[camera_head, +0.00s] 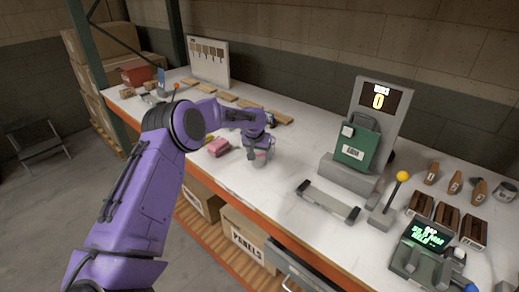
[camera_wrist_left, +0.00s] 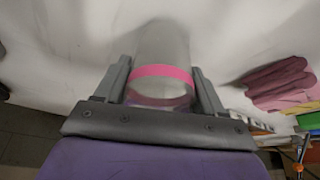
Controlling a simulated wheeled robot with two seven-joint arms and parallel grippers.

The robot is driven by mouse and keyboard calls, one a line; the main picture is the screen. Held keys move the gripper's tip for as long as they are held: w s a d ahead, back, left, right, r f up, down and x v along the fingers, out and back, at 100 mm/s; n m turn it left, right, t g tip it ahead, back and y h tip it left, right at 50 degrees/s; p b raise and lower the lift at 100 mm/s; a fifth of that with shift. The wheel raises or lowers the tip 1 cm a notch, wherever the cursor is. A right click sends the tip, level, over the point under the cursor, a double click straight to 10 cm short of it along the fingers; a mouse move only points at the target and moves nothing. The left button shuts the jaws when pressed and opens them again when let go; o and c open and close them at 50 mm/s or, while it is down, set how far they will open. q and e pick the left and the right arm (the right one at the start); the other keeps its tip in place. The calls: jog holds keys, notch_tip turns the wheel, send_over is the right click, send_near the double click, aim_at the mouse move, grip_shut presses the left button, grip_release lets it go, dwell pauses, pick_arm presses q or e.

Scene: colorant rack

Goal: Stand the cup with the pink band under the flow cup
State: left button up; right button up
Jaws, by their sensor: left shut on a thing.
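The cup with the pink band (camera_wrist_left: 162,74) is a clear, greyish cup with a bright pink ring. It stands between the two fingers of my left gripper (camera_wrist_left: 163,92), which is shut on it. In the head view my left gripper (camera_head: 259,151) is low over the white bench, around the cup, which is small and mostly covered there. I cannot tell whether the cup touches the bench. I cannot make out the flow cup in either view. My right gripper is not in view.
The bench between is clear.

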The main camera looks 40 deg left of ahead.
pick_arm(q)
jog(key=shift+w+f, duration=0.15)
jog(key=shift+f, duration=0.15)
jog(key=o, duration=1)
jog(key=shift+f, duration=0.1)
